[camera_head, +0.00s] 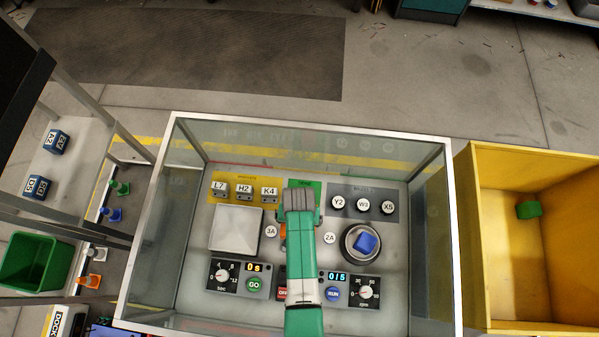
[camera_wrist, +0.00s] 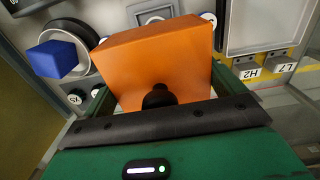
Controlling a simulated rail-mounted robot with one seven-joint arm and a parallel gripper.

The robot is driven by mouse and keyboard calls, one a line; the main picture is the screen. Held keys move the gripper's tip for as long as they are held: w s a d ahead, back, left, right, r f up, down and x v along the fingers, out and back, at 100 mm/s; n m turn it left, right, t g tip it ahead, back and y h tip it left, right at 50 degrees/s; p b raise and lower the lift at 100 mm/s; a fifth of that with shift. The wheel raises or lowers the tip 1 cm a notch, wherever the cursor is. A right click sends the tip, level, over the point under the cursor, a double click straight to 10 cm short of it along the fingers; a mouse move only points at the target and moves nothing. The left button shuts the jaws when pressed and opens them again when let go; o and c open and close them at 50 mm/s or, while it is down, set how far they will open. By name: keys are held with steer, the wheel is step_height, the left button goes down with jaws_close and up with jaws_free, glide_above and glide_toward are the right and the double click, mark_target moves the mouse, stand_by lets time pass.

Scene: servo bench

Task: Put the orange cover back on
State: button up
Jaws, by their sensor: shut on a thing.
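The orange cover (camera_wrist: 155,60) is a boxy piece with a dark knob, large in the wrist view. My gripper (camera_wrist: 160,98) is shut on it, with green fingers on either side of the knob. In the head view my green and grey arm hides most of the cover, and only a sliver of orange (camera_head: 283,234) shows at its left edge. The cover is over the middle of the bench panel. I cannot tell whether it touches the panel, and the spot beneath it is hidden.
A blue block (camera_head: 366,243) sits on a round dish right of my arm. A pale square plate (camera_head: 236,229) lies on the left. Clear walls with a metal rim (camera_head: 310,125) surround the panel. A yellow bin (camera_head: 465,230) stands right, with a green block (camera_head: 529,210) inside.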

steer(key=s+f, duration=0.2)
steer(key=f, duration=0.1)
steer(key=shift+s+f, duration=0.2)
steer(key=shift+f, duration=0.1)
step_height(320, 180, down, 5)
steer(key=b, duration=0.5)
steer(key=shift+w+r, duration=0.1)
steer(key=shift+r, duration=0.05)
steer(key=shift+f+b, duration=0.65)
steer(key=shift+f, duration=0.1)
steer(key=shift+f, duration=0.55)
stand_by(0.4)
steer(key=shift+f, duration=0.2)
steer(key=shift+f+b, duration=0.15)
steer(key=shift+b, duration=0.25)
steer(key=shift+f, duration=0.25)
steer(key=shift+f, duration=0.1)
stand_by(0.7)
steer(key=o, duration=0.7)
steer(key=shift+c, duration=0.2)
